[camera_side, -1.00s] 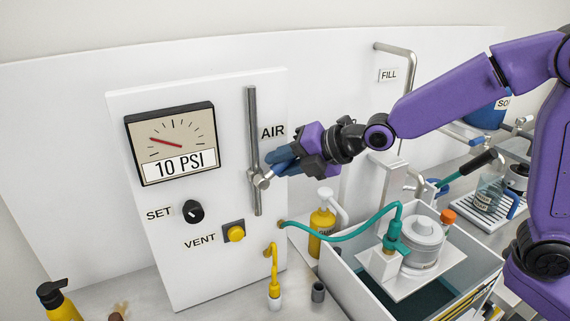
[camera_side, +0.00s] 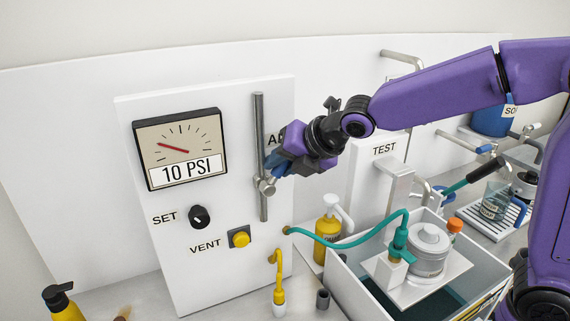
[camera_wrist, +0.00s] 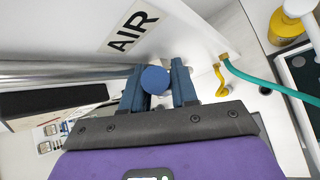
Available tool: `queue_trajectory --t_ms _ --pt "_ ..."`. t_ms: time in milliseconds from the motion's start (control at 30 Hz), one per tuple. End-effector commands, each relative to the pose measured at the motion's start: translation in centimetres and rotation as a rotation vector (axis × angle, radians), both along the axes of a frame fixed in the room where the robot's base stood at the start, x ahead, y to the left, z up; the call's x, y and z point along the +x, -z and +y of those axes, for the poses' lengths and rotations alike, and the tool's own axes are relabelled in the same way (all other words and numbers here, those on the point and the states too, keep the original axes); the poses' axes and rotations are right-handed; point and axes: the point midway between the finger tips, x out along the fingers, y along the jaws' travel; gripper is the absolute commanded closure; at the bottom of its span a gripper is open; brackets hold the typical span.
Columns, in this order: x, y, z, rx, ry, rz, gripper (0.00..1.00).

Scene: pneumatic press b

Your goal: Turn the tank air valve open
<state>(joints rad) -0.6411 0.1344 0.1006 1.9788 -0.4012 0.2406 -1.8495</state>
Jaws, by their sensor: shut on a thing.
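The air valve (camera_side: 265,186) is a grey metal body on a vertical pipe (camera_side: 260,130) on the white panel, next to the AIR label (camera_wrist: 133,26). In the wrist view its blue round-ended handle (camera_wrist: 155,80) sits between the two blue fingers of my gripper (camera_wrist: 157,86). The fingers are closed on it. In the side view my gripper (camera_side: 276,164) reaches the valve from the upper right. The fingers hide most of the handle there, so its exact angle is hard to tell.
The panel carries a gauge (camera_side: 180,148) reading 10 PSI, a black SET knob (camera_side: 199,217) and a yellow VENT button (camera_side: 239,238). A teal hose (camera_side: 345,241) runs below my gripper to a tank (camera_side: 430,250) beside a yellow bottle (camera_side: 327,230).

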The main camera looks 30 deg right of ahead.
Motion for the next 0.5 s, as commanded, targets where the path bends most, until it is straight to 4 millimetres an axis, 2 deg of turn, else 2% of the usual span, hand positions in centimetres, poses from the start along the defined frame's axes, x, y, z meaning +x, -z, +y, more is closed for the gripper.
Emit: queue_trajectory --t_ms 500 --pt "0.1 -0.9 2.1 -0.372 -0.001 -0.004 1.0"
